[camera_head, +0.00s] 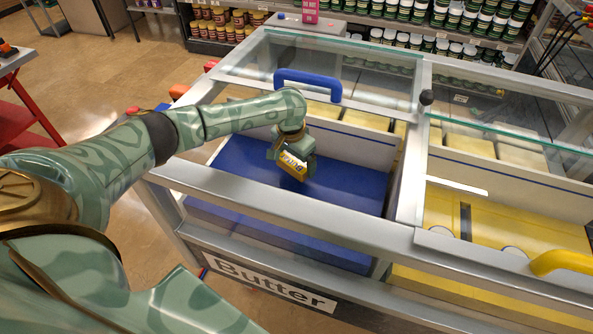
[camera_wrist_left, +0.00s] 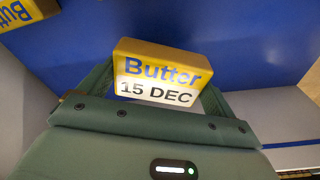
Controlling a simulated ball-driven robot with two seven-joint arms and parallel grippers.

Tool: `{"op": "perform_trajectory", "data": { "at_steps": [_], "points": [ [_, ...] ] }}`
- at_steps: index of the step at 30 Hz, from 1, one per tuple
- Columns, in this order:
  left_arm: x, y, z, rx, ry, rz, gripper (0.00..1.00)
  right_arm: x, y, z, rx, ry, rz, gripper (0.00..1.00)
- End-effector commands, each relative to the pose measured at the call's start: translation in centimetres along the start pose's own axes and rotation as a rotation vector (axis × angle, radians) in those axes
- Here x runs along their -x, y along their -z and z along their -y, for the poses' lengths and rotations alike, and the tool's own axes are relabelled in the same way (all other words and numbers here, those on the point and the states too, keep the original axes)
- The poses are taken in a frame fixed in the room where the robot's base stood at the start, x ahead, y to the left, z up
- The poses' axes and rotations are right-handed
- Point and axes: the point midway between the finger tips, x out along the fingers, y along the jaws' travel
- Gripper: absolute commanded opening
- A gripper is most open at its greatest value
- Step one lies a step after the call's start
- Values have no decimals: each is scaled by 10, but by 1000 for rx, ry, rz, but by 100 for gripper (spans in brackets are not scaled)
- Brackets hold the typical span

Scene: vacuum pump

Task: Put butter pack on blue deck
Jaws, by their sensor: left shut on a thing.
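A yellow and white butter pack (camera_head: 293,166) is held in my left gripper (camera_head: 298,160), inside the left bay of the display case. The pack is tilted in the head view. The left wrist view shows the same pack (camera_wrist_left: 160,75) between the fingers, with "Butter" and "15 DEC" facing the camera. The blue deck (camera_head: 345,187) is the floor of this bay, and it also shows in the left wrist view (camera_wrist_left: 225,25). The pack is over the deck; I cannot tell whether they touch. My right gripper is not in view.
Another butter pack (camera_wrist_left: 22,12) shows at the upper left of the left wrist view. The case's metal front rail (camera_head: 290,215), a glass lid (camera_head: 350,65) and a blue handle (camera_head: 308,82) surround the bay. A yellow bay (camera_head: 500,230) lies to the right. Much of the deck is bare.

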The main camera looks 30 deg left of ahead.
Motion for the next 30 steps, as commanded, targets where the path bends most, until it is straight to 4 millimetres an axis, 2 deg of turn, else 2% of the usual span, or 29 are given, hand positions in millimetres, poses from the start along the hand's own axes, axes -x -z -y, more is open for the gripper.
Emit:
{"op": "perform_trajectory", "data": {
  "at_steps": [6, 8, 9, 17, 18, 26, 30],
  "points": [
    [-38, -1, 4, -1, 1, 3, 61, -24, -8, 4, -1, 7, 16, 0],
    [-40, -1, 4, 0, 1, 1, 61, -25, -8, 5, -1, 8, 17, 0],
    [-39, -1, 4, 0, 1, 0, 56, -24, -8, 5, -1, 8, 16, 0],
    [-38, -1, 4, 1, 1, 0, 56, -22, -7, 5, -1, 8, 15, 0],
    [-39, -2, 4, 1, 1, 0, 99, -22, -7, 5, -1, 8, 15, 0],
    [-37, -1, 4, 0, 2, -1, 100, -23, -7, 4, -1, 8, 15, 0],
    [-16, 0, 5, 1, 3, -3, 100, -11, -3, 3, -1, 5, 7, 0]
  ]
}}
